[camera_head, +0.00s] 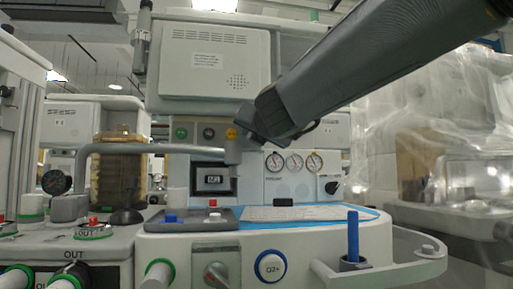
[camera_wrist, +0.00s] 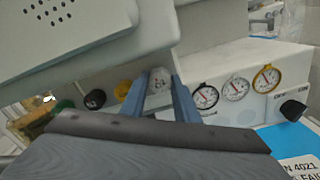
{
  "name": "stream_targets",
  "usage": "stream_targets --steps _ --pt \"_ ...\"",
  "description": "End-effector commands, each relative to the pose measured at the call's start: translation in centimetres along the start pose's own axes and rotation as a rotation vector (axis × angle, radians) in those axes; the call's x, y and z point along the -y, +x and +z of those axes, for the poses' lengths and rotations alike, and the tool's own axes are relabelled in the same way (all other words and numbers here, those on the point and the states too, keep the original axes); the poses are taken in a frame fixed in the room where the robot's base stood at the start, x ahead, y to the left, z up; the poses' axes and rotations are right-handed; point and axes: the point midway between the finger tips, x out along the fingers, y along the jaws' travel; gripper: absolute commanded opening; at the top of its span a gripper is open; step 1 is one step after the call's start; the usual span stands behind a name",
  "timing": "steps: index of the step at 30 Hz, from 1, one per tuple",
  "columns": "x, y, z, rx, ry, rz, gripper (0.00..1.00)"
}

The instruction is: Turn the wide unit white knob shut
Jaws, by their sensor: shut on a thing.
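The white knob (camera_wrist: 158,97) sits on the front panel of the wide unit (camera_head: 375,235), at the right end of a row of coloured knobs. In the wrist view it lies between the two blue-grey fingers of my gripper (camera_wrist: 158,82), which is shut on it. In the head view my gripper (camera_head: 243,143) reaches the panel from the upper right and hides the white knob. How far the knob is turned cannot be told.
Black (camera_wrist: 95,99) and yellow (camera_wrist: 122,90) knobs sit left of my gripper. Three round gauges (camera_head: 294,162) and a black knob (camera_head: 332,187) are to the right. A monitor box (camera_head: 210,65) overhangs above. A grey tube (camera_head: 150,148) runs at the left.

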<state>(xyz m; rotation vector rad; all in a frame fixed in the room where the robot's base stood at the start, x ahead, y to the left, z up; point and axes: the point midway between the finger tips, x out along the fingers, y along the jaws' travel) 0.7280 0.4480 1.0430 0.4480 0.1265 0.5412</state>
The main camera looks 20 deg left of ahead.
Motion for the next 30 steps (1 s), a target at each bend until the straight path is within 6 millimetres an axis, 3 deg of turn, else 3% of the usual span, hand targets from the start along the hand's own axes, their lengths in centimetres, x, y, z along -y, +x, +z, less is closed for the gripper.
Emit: stream_targets --steps 13,30 --pt "0.07 0.04 -0.16 -0.001 0.279 0.000 0.05" --pt "0.05 0.03 -0.06 -0.001 0.343 -0.002 0.05"
